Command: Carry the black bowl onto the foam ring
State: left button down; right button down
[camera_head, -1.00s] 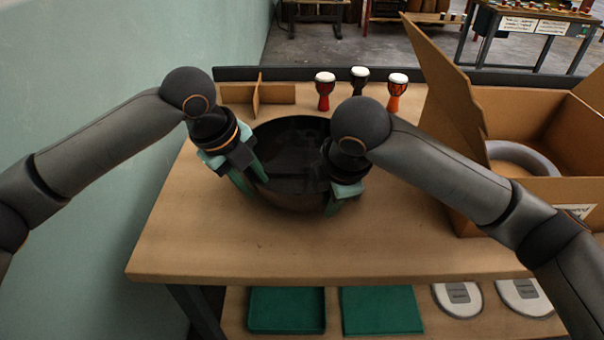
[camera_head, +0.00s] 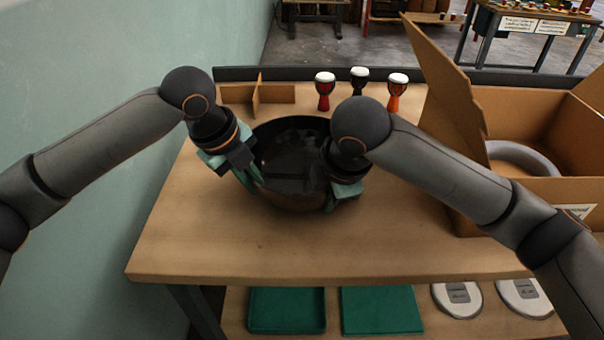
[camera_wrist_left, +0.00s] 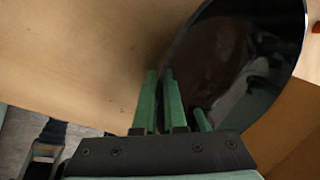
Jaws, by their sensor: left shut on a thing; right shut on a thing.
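The black bowl (camera_head: 290,160) stands on the wooden table, between my two grippers. It also shows in the left wrist view (camera_wrist_left: 230,60). My left gripper (camera_head: 250,178) is shut on the bowl's left rim, with green fingers on both sides of the wall. My right gripper (camera_head: 338,192) is shut on the bowl's right rim; my arm partly hides that contact. The grey foam ring (camera_head: 524,158) lies inside the open cardboard box (camera_head: 465,150) at the right. The box wall and flap hide part of the ring.
Three small goblet drums (camera_head: 360,80) stand behind the bowl. A cardboard divider (camera_head: 258,94) stands at the back left. The box's tall flap (camera_head: 440,75) rises between bowl and ring. The table's front (camera_head: 300,250) is clear. Green trays (camera_head: 286,310) and white scales (camera_head: 458,299) sit on the shelf below.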

pick_arm(q)
jog(key=shift+r, duration=0.2)
pick_arm(e)
jog(key=shift+r, duration=0.15)
dwell(0.5)
